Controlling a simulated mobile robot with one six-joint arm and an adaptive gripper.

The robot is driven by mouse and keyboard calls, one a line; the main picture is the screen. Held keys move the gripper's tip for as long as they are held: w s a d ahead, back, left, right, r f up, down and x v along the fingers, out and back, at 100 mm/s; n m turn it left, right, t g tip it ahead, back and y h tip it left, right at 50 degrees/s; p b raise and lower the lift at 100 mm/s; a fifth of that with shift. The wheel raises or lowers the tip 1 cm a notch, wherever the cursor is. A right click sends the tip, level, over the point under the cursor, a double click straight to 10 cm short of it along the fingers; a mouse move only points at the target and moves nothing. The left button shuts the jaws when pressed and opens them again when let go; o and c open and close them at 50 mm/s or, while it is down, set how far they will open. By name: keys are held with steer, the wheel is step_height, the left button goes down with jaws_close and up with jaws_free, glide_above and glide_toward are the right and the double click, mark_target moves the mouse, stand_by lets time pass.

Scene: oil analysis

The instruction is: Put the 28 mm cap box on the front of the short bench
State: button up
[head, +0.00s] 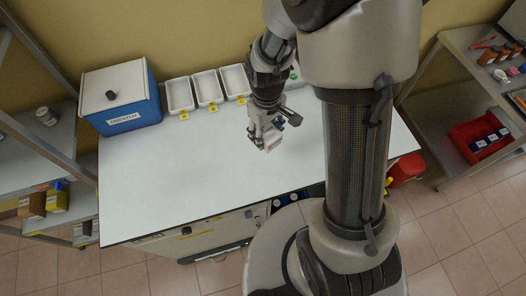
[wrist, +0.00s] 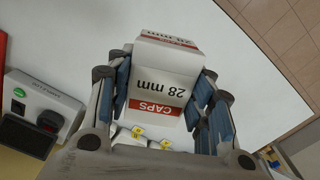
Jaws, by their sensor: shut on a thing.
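I cannot tell the exact gap between box and bench top. My arm hides part of the bench's right side.
A blue-and-white box (head: 122,97) stands at the bench's back left, with white trays (head: 208,88) tagged yellow beside it. The bench's middle and front left are clear. Shelves stand left (head: 60,135) and right (head: 440,120). The wrist view shows a device with a green button (wrist: 45,105).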

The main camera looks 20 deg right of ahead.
mark_target(265, 164)
steer(key=f+b, duration=0.3)
steer(key=f, duration=1.5)
steer(key=shift+w, duration=0.2)
steer(key=shift+f, duration=0.15)
steer(key=o, duration=1.1)
steer(key=shift+c, duration=0.2)
